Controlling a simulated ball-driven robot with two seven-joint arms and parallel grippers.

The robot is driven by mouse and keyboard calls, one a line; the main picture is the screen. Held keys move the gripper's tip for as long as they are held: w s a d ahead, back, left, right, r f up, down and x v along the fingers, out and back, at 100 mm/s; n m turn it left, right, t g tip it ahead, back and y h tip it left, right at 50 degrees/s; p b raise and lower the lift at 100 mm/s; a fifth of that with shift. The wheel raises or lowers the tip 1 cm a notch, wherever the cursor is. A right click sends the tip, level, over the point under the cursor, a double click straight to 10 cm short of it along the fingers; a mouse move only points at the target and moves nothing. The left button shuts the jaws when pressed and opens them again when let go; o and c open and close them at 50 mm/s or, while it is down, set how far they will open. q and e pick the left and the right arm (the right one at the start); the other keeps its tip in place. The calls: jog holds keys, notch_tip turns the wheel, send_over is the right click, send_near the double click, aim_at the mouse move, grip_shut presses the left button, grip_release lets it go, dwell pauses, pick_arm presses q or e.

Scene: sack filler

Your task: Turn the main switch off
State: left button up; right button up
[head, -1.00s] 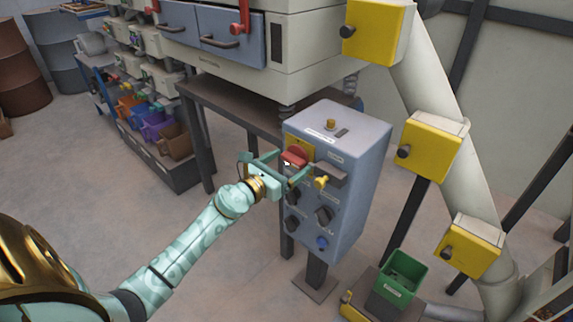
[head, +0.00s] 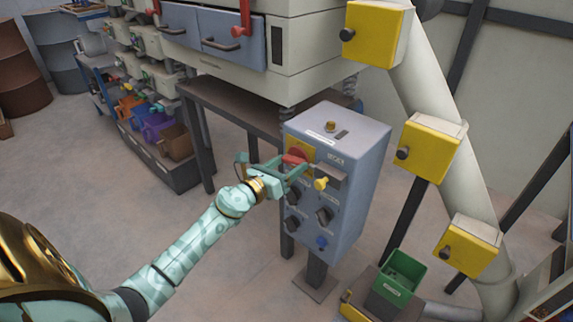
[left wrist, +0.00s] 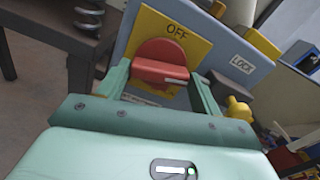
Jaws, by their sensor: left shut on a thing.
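The main switch is a red rotary handle (head: 295,158) on a yellow plate (left wrist: 196,45) marked OFF, on the front of a blue-grey control box (head: 345,145). In the left wrist view the red handle (left wrist: 160,70) lies between my two green fingers, its bar running across from finger to finger with a white mark towards the right end. My left gripper (head: 289,166) is shut on this handle. In the head view the gripper partly covers the handle and plate. My right gripper is not in view.
A yellow knob (head: 321,184) and a grey bracket (head: 331,172) sit just right of my left gripper. Dark knobs (head: 324,215) and a blue button (head: 321,242) are below. A machine with drawers stands above left. A green bin (head: 402,275) is at lower right.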

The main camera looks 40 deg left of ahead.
pick_arm(q)
jog(key=n+p, duration=0.1)
jog(key=n, duration=0.3)
jog(key=shift+r+n, duration=0.1)
jog(key=shift+n, duration=0.2)
jog(key=n+p, duration=0.1)
jog(key=n, duration=0.2)
jog(key=shift+n+p, duration=0.4)
jog(key=n+p, duration=0.1)
jog(key=n, duration=0.3)
jog(key=shift+p, duration=0.35)
jog(key=shift+n+p, duration=0.5)
jog(key=shift+n, duration=0.9)
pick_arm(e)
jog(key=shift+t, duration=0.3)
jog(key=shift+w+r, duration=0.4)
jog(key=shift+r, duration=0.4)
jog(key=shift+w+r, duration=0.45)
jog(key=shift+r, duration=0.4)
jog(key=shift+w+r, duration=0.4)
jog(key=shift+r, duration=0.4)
pick_arm(q)
jog(key=shift+f, duration=0.2)
jog(key=o, duration=1)
jog(key=shift+s, duration=0.1)
